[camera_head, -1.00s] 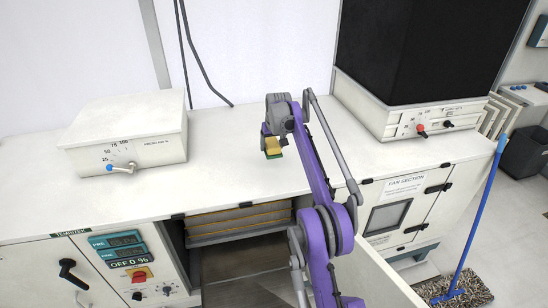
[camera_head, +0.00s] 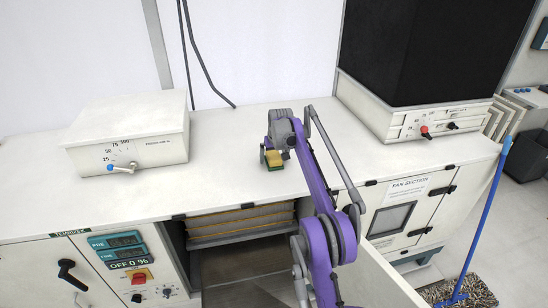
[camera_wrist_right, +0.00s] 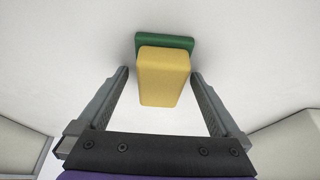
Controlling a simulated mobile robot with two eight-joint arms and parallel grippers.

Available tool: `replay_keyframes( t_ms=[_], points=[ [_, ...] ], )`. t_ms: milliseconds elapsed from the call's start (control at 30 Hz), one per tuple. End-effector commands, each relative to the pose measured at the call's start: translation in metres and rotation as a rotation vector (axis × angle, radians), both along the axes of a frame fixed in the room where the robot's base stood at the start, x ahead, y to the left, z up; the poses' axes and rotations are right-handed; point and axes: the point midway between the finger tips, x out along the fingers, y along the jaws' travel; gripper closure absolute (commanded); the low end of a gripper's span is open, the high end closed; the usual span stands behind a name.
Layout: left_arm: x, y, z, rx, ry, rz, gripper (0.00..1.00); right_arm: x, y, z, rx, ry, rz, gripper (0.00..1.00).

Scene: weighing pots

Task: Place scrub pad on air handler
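The scrub pad (camera_head: 274,159) is a small yellow block with a green layer, on or just above the white top of the air handler (camera_head: 225,175); the head view does not settle contact. In the right wrist view the pad (camera_wrist_right: 163,78) stands between the fingers of my right gripper (camera_wrist_right: 160,74), with a visible gap on each side. The right gripper (camera_head: 272,150) is open at the pad, its fingers partly hidden in the head view. My left gripper is not in view.
A white box with a blue-handled dial (camera_head: 128,140) stands left on the top. A dark duct on a white base (camera_head: 425,120) stands right. An open compartment with filters (camera_head: 240,225) is below the front edge. A blue-handled mop (camera_head: 482,225) leans at right.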

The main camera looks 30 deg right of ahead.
Motion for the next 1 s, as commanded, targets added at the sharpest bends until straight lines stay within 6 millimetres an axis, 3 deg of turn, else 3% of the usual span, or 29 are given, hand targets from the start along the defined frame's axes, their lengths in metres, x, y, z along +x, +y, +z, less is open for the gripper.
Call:
replay_keyframes(
  t_ms=[267, 700, 1000],
  points=[
    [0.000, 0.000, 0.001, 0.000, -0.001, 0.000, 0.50, -0.002, 0.000, 0.009, 0.000, 0.000, 0.000, 0.00],
    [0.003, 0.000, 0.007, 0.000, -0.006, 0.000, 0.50, -0.034, 0.008, 0.090, 0.000, -0.001, 0.000, 0.00],
    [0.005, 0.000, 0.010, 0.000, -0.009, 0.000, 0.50, -0.044, 0.011, 0.114, 0.000, 0.000, 0.000, 0.00]
  ],
)
